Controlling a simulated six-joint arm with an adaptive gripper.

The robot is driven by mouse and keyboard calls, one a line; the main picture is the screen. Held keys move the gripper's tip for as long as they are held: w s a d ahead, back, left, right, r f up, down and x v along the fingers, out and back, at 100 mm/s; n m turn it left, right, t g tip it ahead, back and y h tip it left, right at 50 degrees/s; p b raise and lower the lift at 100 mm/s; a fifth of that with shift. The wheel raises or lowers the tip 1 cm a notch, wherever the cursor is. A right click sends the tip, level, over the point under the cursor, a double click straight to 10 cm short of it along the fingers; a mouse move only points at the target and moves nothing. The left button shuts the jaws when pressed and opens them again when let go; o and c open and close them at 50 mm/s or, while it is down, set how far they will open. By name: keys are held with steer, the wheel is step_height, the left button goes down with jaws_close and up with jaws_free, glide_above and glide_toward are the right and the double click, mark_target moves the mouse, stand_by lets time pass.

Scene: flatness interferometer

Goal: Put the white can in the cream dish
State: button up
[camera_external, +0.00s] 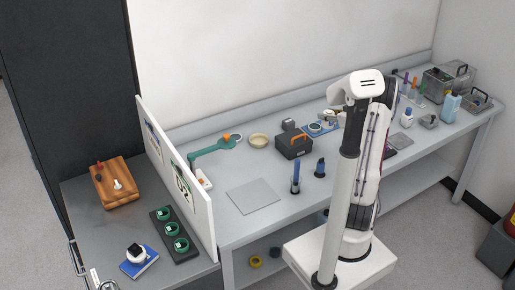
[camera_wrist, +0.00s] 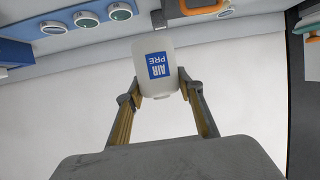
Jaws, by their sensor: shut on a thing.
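A white can (camera_wrist: 154,66) with a blue label, its lettering upside down in the picture, sits between the fingers of my gripper (camera_wrist: 157,86) in the wrist view. The fingers are shut on its two sides. The cream dish (camera_external: 259,140) is a round shallow dish near the back of the bench in the external view, and looks empty. I cannot make out the dish in the wrist view. My arm largely hides my gripper in the external view, and I cannot clearly tell the can there.
A dark toolbox with an orange handle (camera_external: 294,144) stands right of the dish. A green arm-like fixture (camera_external: 211,148) lies to its left. Two dark blue upright items (camera_external: 295,178) stand in front. A flat grey plate (camera_external: 253,196) lies at the front left.

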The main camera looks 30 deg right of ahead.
steer(key=w+a, duration=0.5)
steer(key=w, duration=0.4)
steer(key=n+y, duration=0.1)
steer(key=y, duration=0.1)
glide_above(259, 142)
steer(key=shift+w+f, duration=0.2)
steer(key=shift+f, duration=2.35)
steer(key=shift+f, duration=3.15)
steer(key=shift+f, duration=1.85)
steer(key=shift+f, duration=0.1)
